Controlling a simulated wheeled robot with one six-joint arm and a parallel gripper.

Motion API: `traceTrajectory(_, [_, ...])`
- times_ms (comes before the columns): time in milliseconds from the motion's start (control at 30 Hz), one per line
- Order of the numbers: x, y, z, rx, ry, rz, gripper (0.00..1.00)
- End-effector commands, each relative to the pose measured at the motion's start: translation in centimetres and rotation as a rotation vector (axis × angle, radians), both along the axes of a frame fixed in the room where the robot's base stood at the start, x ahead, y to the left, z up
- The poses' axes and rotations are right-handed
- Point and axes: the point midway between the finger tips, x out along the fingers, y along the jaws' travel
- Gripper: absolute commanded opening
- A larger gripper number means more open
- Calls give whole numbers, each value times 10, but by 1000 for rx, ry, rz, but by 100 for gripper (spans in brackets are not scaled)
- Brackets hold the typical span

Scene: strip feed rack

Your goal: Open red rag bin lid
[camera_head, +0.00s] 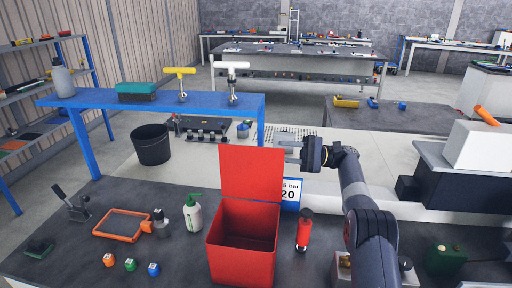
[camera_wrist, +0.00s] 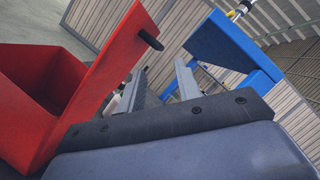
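The red rag bin (camera_head: 243,250) stands on the dark bench, and its inside shows from above. Its red lid (camera_head: 252,173) stands upright at the back edge of the bin, so the bin is open. In the wrist view the bin (camera_wrist: 25,110) is at the left, with the lid (camera_wrist: 112,62) rising beside it and a black handle (camera_wrist: 149,38) sticking out near the lid's top. My gripper (camera_head: 284,145) is to the right of the lid's upper part.
A red bottle (camera_head: 304,230) and a white-green spray bottle (camera_head: 194,213) stand on either side of the bin. A blue-white sign (camera_head: 290,193) is behind it. A blue raised shelf (camera_head: 205,103) stands at the back left. An orange-framed tray (camera_head: 122,223) lies at the left.

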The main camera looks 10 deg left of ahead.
Motion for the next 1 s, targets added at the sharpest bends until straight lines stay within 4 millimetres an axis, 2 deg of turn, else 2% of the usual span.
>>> traceTrajectory(500, [-30,74,19,-1,0,1,32])
traceTrajectory(700, [-35,85,21,-1,0,0,32])
traceTrajectory(967, [-35,86,21,-1,0,-1,32])
traceTrajectory(1000, [-35,86,21,-1,0,-1,30])
